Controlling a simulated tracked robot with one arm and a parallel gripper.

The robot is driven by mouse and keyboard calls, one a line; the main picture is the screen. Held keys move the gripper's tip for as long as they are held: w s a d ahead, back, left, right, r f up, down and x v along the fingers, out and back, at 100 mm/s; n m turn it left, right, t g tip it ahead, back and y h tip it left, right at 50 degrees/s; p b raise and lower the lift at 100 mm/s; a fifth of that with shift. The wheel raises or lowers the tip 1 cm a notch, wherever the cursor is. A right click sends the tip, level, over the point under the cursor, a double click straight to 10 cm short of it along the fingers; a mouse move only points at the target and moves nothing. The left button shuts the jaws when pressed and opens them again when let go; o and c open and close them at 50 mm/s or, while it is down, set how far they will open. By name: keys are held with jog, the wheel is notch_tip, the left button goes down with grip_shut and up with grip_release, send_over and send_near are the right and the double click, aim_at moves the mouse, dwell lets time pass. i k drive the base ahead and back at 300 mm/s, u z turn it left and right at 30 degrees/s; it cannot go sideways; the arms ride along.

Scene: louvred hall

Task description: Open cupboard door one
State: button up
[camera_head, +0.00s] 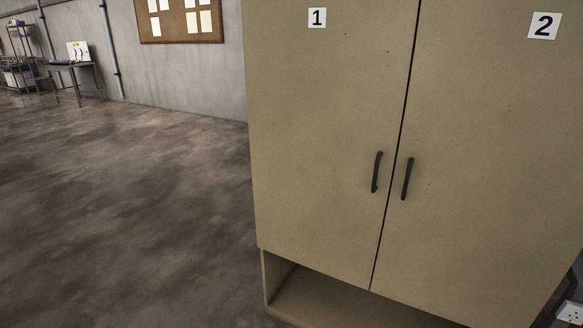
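A tan cupboard fills the right half of the head camera view. Its left door, cupboard door one (318,130), carries a white label with a 1 (317,18). A dark vertical bar handle (377,172) sits near this door's right edge. The right door (490,150) has a label with a 2 (544,26) and a matching dark handle (407,179). Both doors are shut, with a thin dark gap between them. My gripper does not show in this view.
An open recess (330,300) runs under the doors. Bare brown floor (130,200) lies clear to the left. A cork board (180,20) hangs on the grey wall. A small table (72,67) and a shelf rack (18,60) stand far left. A socket (571,313) shows lower right.

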aim_at(327, 81)
jog(key=z, duration=0.25)
jog(key=i, duration=0.9)
jog(key=u, duration=1.15)
jog(key=k, duration=1.05)
jog(key=z, duration=0.25)
jog(key=i, duration=1)
jog(key=u, duration=0.05)
